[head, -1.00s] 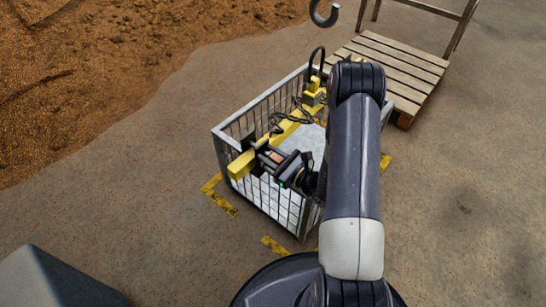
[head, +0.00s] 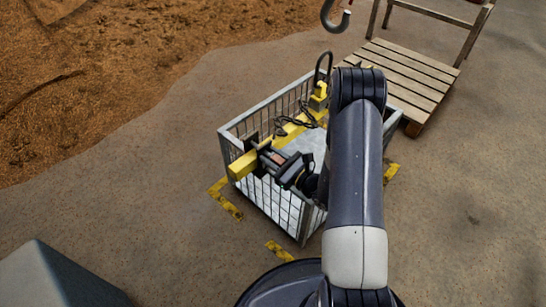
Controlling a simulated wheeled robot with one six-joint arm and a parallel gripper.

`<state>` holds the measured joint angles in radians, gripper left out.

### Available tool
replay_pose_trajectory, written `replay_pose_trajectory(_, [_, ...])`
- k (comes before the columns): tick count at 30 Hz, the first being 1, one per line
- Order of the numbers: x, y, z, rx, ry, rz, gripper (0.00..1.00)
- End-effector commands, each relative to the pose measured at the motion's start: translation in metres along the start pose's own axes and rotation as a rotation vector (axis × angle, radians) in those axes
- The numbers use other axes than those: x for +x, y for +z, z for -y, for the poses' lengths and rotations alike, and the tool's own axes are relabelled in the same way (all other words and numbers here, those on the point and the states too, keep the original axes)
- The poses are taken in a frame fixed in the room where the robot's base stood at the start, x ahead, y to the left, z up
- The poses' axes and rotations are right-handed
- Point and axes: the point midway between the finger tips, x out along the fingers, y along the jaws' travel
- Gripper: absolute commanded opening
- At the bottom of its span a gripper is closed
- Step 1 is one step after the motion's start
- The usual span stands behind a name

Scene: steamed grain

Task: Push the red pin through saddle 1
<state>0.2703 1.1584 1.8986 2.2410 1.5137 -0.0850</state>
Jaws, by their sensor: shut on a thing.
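A yellow beam (head: 243,166) lies across the wire crate, its near end sticking out over the left rim. My gripper (head: 262,151) is at this near part of the beam, with its dark fingers closed there. It appears shut on the beam, though the exact contact is small in the picture. A yellow fitting with a dark loop (head: 318,95) stands at the beam's far end, and a dark chain or cable lies along the beam. I cannot make out the red pin or a numbered saddle.
The grey wire crate (head: 225,131) stands on concrete among yellow floor marks (head: 225,199). A wooden pallet structure (head: 400,66) is behind it. A grey hook (head: 335,18) hangs at the top. Brown loose material (head: 130,70) fills the upper left.

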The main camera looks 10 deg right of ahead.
Motion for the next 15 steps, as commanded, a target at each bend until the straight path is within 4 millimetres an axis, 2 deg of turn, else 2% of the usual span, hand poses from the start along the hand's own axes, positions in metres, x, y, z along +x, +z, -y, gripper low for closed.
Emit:
replay_pose_trajectory(1, [0.0034,0.0031,0.005,-0.012,-0.007,0.01,0.02])
replay_pose_trajectory(8, [0.0032,0.0033,0.0054,-0.012,-0.008,0.01,0.02])
replay_pose_trajectory(9, [0.0032,0.0034,0.0054,-0.012,-0.008,0.011,0.33])
replay_pose_trajectory(15, [0.0019,0.0032,0.0056,-0.012,-0.009,0.009,0.49])
